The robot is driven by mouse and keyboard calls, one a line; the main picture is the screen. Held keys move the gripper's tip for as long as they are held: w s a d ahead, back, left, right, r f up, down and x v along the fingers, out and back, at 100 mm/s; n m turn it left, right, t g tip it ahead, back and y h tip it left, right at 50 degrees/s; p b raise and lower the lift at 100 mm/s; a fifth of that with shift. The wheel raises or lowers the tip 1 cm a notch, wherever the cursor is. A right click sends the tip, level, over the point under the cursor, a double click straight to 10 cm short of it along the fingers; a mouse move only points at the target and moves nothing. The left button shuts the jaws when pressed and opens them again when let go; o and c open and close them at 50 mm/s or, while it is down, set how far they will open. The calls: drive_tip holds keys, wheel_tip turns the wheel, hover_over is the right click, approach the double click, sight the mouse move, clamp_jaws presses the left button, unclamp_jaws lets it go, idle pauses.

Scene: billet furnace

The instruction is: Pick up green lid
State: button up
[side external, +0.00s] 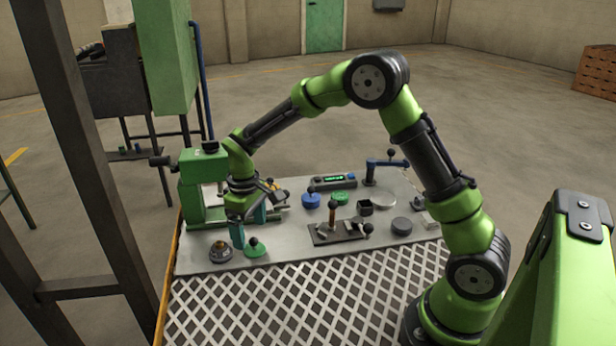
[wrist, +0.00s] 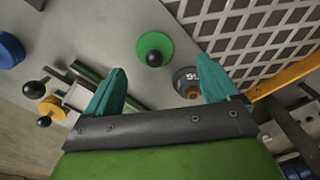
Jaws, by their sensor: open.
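The green lid (side external: 255,249), a flat disc with a black ball knob on top, lies on the grey table plate near its front left edge. It also shows in the wrist view (wrist: 156,46), upper middle, beyond my fingertips. My gripper (side external: 250,224), with teal fingers, is just above and behind the lid in the side view. The lid is apart from the fingers and fully visible there.
A dark round pot (side external: 221,251) stands just left of the lid; in the wrist view it (wrist: 187,82) is close to the right finger. A green press (side external: 200,180) stands behind. A blue lid (side external: 311,201), another green disc (side external: 341,197) and a lever fixture (side external: 335,232) are to the right.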

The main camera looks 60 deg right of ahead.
sight(253, 239)
drive_tip(key=f, duration=0.5)
drive_tip(key=shift+w+d, duration=0.1)
drive_tip(key=shift+d, duration=0.25)
drive_tip(key=c, duration=1.1)
drive_tip(key=shift+r, duration=0.15)
drive_tip(key=shift+c, duration=0.2)
